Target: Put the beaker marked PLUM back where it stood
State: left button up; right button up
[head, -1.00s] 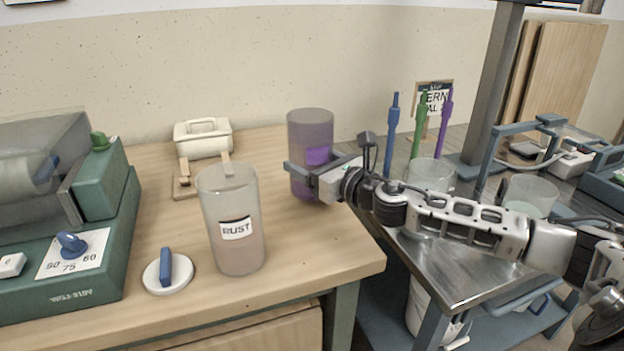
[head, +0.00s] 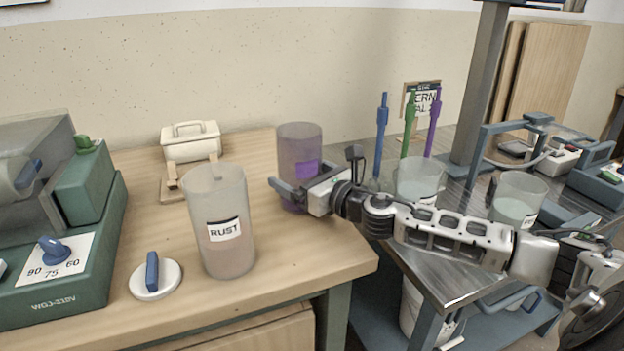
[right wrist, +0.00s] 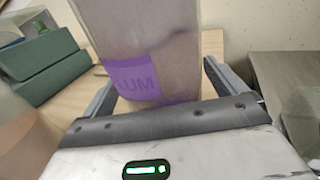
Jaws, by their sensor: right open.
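The PLUM beaker (head: 299,150), translucent with a purple label, stands upright on the wooden bench (head: 300,265) near its back right part. My right gripper (head: 291,195) is open, low on the beaker, with a finger on either side. In the right wrist view the beaker (right wrist: 150,45) is between the spread fingers (right wrist: 160,88), its label partly readable as "LUM". Whether either finger touches it is not clear. The beaker's lower part is partly hidden by the gripper. My left gripper is not in view.
A RUST beaker (head: 219,225) stands left of my gripper, close by. A white dial with a blue handle (head: 153,275), a cream container (head: 191,141) and a green machine (head: 60,255) are further left.

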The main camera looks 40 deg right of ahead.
jog(key=shift+s+d, duration=0.1)
jog(key=shift+s, duration=0.2)
jog(key=s, duration=0.2)
jog(key=s+b, duration=0.1)
jog(key=s, duration=0.3)
jog(key=shift+d+b, duration=0.3)
jog(key=shift+d, duration=0.1)
jog(key=shift+s+d, duration=0.1)
jog(key=shift+s, duration=0.3)
jog(key=shift+s+d, duration=0.1)
jog(key=shift+s, duration=0.65)
jog(key=shift+s+d+r+p, duration=0.15)
jog(key=shift+s+p, duration=0.25)
jog(key=shift+s, duration=1.05)
jog(key=shift+d, duration=0.1)
